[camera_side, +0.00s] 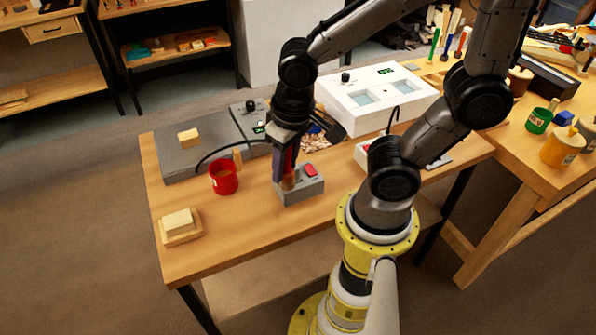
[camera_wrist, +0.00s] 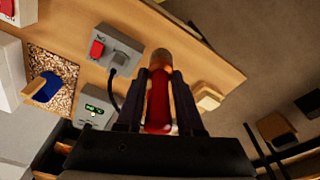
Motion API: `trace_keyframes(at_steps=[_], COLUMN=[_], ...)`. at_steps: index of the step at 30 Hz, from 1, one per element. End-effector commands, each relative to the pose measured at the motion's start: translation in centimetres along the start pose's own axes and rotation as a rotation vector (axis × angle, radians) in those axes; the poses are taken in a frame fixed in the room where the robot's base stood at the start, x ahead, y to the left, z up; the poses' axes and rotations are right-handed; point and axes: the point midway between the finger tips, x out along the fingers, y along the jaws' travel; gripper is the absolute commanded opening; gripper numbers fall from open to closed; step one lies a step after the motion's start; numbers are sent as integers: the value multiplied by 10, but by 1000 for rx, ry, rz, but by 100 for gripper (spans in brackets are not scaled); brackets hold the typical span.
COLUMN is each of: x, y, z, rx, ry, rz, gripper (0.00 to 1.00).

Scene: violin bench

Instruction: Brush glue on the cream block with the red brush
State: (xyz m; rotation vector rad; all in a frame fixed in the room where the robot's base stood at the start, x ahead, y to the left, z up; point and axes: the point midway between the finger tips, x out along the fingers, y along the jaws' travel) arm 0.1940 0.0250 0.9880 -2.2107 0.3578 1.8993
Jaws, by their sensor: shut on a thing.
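My gripper (camera_side: 285,153) is shut on the red brush, whose red handle (camera_wrist: 158,102) runs between the fingers in the wrist view. The brush points down, with its brown tip (camera_side: 288,184) over or beside the grey switch box in the side view; I cannot tell if they touch. The cream block (camera_side: 178,220) lies on a wooden base (camera_side: 193,236) at the table's front left, apart from the brush. It also shows right of the brush in the wrist view (camera_wrist: 209,100). A red pot (camera_side: 223,180) with brown contents stands left of my gripper.
The grey box (camera_side: 298,193) with a red switch stands beneath my gripper. A grey plate (camera_side: 178,162) with a small yellowish block (camera_side: 188,138) and a cable lies behind the pot. A white unit (camera_side: 375,97) stands at the back. Wood between pot and cream block is clear.

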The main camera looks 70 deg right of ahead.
Motion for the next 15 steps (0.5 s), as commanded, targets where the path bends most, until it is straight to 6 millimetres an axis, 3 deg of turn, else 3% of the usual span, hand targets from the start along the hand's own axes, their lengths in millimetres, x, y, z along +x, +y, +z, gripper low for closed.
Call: trace_keyframes(at_steps=[8, 15], x=[-3, 25], y=[-29, -33], z=[-85, -156], rx=[-45, -28], ry=[-5, -7], rz=[-1, 5], gripper=[0, 0])
